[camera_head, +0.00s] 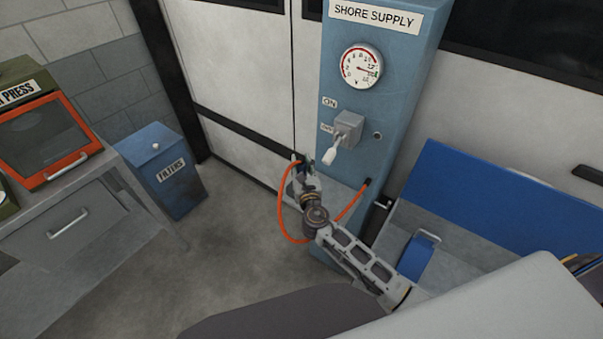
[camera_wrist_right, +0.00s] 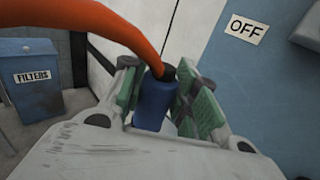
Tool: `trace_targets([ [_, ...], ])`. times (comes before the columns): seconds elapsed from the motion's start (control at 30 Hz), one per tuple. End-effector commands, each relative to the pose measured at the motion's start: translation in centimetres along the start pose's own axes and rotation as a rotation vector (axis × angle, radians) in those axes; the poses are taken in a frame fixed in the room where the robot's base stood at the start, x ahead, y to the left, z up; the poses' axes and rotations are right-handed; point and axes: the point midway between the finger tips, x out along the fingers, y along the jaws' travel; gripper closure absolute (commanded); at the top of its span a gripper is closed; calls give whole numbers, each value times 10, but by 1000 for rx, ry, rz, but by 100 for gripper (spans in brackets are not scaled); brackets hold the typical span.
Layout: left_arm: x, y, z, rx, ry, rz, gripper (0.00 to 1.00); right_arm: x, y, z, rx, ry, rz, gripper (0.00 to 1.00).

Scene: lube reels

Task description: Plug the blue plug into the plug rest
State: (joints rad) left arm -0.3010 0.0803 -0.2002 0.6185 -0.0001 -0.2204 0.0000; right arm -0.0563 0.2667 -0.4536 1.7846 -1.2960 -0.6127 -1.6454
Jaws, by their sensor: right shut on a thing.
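The blue plug (camera_wrist_right: 153,100) shows in the right wrist view between the green finger pads of my right gripper (camera_wrist_right: 168,95), which is shut on it. An orange cable (camera_wrist_right: 105,22) arches from the plug's dark end. In the head view my right gripper (camera_head: 303,172) is in front of the left edge of the blue shore supply post (camera_head: 375,110), where the plug is mostly hidden. The orange cable (camera_head: 281,212) loops down and back up to the post's lower right part. I cannot make out the plug rest. My left gripper is not in view.
The post carries a gauge (camera_head: 362,67) and a lever switch (camera_head: 344,135). A blue filters bin (camera_head: 165,170) and a grey drawer cabinet (camera_head: 75,220) stand to the left. A blue-lidded box (camera_head: 490,190) is at the right. Floor between bin and post is clear.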

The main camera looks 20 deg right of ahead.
Motion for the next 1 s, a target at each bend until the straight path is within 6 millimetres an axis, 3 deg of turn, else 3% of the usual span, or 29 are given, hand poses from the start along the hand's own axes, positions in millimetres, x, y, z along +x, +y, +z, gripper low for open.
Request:
trace_targets([
  [0.27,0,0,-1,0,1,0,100,0,0,0,0,-1,0,100],
  [0.7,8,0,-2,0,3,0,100,0,0,-37,-1,-1,0,100],
  [1.0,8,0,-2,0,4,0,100,0,0,-37,0,-1,0,100],
])
